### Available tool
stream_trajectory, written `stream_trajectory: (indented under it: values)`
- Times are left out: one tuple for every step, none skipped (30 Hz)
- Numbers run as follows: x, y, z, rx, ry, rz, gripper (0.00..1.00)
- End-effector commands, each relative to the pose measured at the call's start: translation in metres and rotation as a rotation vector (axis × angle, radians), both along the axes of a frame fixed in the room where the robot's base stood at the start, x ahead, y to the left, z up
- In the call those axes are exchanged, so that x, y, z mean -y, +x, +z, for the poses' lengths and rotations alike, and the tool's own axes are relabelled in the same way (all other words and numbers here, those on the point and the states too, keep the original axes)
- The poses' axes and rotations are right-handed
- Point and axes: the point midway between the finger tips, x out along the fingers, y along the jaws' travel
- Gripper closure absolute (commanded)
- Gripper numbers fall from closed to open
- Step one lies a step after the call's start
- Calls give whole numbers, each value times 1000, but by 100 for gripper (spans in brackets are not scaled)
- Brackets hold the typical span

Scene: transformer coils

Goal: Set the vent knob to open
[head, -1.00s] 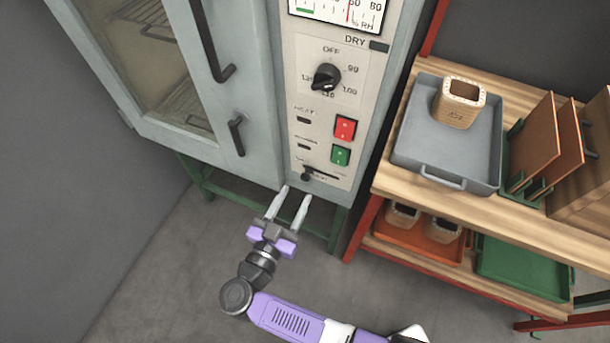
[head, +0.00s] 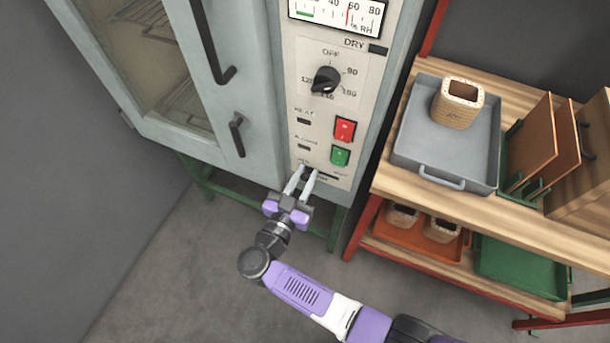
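The vent knob (head: 307,173) is a small dark slider knob at the left end of a horizontal slot low on the oven's control panel (head: 300,92). Its label is too small and partly covered to read. My gripper (head: 307,170) reaches up to it from below. Its two pale fingers stand on either side of the knob, drawn close together on it. The fingers hide part of the knob and the slot's left end.
Above the slot are a green button (head: 340,155), a red button (head: 345,130) and a black dial (head: 326,80). The oven door handle (head: 237,135) is to the left. A wooden shelf unit (head: 440,210) with trays stands to the right.

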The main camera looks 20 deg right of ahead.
Motion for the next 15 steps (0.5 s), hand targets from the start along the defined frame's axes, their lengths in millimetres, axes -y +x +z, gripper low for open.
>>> stream_trajectory:
  values:
    - [0, 0, 0, 0, 0, 0, 92]
    - [0, 0, 0, 0, 0, 0, 98]
    - [0, 0, 0, 0, 0, 0, 100]
    - [0, 0, 0, 0, 0, 0, 100]
    - [0, 0, 0, 0, 0, 0, 100]
    - [0, 0, 0, 0, 0, 0, 100]
    - [0, 0, 0, 0, 0, 0, 100]
    - [0, 0, 0, 0, 0, 0, 100]
    - [0, 0, 0, 0, 0, 0, 100]
    - [0, 0, 0, 0, 0, 0, 100]
    - [0, 0, 0, 0, 0, 0, 100]
    - [0, 0, 0, 0, 0, 0, 100]
    - [0, 0, 0, 0, 0, 0, 100]
    - [0, 0, 0, 0, 0, 0, 100]
    - [0, 0, 0, 0, 0, 1, 100]
